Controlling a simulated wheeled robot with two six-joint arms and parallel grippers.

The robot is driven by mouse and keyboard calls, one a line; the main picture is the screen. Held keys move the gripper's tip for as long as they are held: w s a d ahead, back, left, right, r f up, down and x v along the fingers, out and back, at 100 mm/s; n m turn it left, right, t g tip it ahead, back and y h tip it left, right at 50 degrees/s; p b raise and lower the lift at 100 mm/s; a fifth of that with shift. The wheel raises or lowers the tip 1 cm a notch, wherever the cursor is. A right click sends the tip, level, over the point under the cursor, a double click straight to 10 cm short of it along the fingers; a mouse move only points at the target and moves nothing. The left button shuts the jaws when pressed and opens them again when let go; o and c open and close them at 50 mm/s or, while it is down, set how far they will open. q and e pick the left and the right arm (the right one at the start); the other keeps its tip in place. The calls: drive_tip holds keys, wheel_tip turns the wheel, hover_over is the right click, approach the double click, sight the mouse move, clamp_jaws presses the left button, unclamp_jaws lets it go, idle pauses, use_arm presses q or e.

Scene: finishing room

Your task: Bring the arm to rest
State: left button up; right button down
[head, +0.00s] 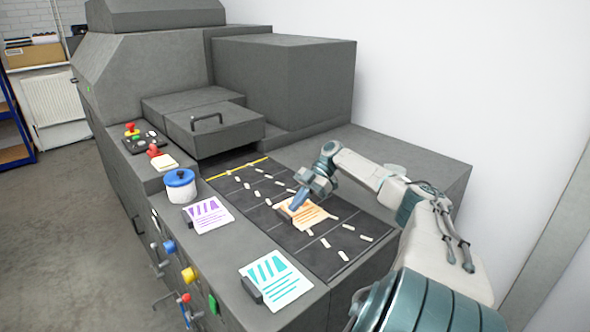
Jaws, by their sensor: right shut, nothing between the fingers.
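My right arm reaches in from the right of the head view. My right gripper (297,201) is shut and empty, pointing down at the left part of an orange-printed sheet (308,215). The sheet lies on the dark feed bed (345,222) of a large grey machine. I cannot tell whether the fingertips touch the sheet or hang just above it. My left gripper is not in view.
A purple-printed sheet (208,215), a teal-printed sheet (276,279) and a blue-lidded jar (180,186) sit on the machine's front ledge. Small pale strips dot the bed. A raised cover with a handle (207,118) stands behind it. A white wall is at the right.

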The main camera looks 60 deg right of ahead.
drive_tip(key=b+v, duration=0.2)
drive_tip(key=v, duration=0.2)
drive_tip(key=shift+s+d+f, duration=0.1)
drive_tip(key=shift+s+d, duration=0.05)
drive_tip(key=shift+s+d+r+b, duration=0.1)
drive_tip(key=shift+d+r+b, duration=0.25)
drive_tip(key=shift+d, duration=0.2)
drive_tip(key=shift+s+d+r, duration=0.2)
drive_tip(key=shift+r, duration=0.05)
